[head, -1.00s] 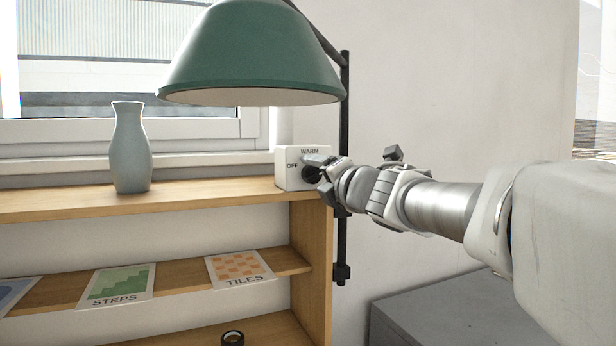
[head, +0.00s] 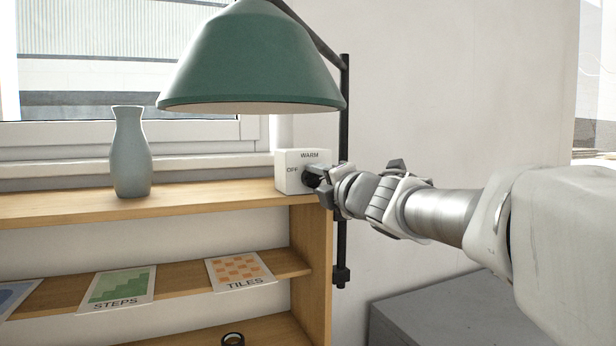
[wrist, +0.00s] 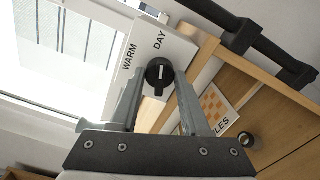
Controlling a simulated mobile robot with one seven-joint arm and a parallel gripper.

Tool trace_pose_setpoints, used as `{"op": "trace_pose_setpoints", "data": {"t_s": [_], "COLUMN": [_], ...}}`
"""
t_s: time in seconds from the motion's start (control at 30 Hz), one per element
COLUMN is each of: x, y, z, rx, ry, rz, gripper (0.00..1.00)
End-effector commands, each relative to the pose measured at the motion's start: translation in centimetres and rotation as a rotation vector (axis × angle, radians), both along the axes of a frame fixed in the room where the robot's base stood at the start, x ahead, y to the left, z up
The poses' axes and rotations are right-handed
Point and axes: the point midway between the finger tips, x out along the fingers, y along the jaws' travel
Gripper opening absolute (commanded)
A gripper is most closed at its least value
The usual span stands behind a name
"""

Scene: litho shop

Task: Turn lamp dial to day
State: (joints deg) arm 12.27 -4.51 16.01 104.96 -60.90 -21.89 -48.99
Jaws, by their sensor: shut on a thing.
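The lamp dial (wrist: 159,76) is a black round knob on a white control box (head: 289,172) at the shelf's right end. The green lamp shade (head: 252,62) hangs above the box.
A grey-blue vase (head: 131,152) stands left on the wooden shelf (head: 215,199). Cards, including TILES (head: 240,271) and STEPS (head: 118,288), lie on the lower shelf. The black lamp post (head: 343,130) rises close behind my gripper. A grey cabinet (head: 440,310) stands at lower right.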

Motion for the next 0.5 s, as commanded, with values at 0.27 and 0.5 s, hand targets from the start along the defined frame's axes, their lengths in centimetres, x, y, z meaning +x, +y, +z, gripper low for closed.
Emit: {"op": "trace_pose_setpoints", "data": {"t_s": [0.27, 0.5], "x": [0.01, 0.01], "y": [0.05, 0.09], "z": [0.25, 0.25], "rx": [0.236, 0.447], "ry": [0.101, 0.19], "rz": [0.0, 0.001], "gripper": [0.0, 0.0]}}
